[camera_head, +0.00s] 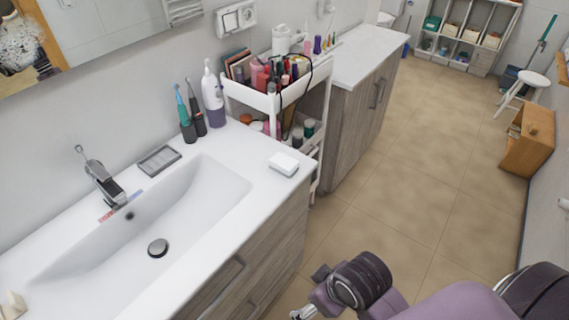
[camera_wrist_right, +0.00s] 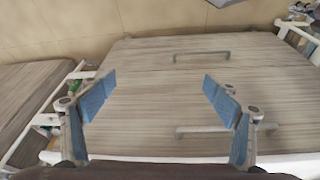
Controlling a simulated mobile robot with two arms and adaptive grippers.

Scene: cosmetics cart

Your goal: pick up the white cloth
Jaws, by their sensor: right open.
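A small white folded thing (camera_head: 284,164), which looks like the white cloth, lies on the sink counter (camera_head: 236,139) near its right edge in the head view. My right gripper is mostly cut off at the bottom of the head view, low in front of the vanity drawers and apart from the white thing. In the right wrist view my right gripper (camera_wrist_right: 158,88) is open, with its blue finger pads apart and nothing between them. The wooden drawer fronts (camera_wrist_right: 150,105) show behind it. The white thing cannot be made out there. My left gripper is not in view.
A cosmetics cart (camera_head: 235,94) with bottles stands beyond the white thing, next to a second cabinet (camera_head: 357,121). Two toothbrushes (camera_head: 187,113) and a bottle (camera_head: 213,98) stand by the wall. The sink basin (camera_head: 165,212) lies at left.

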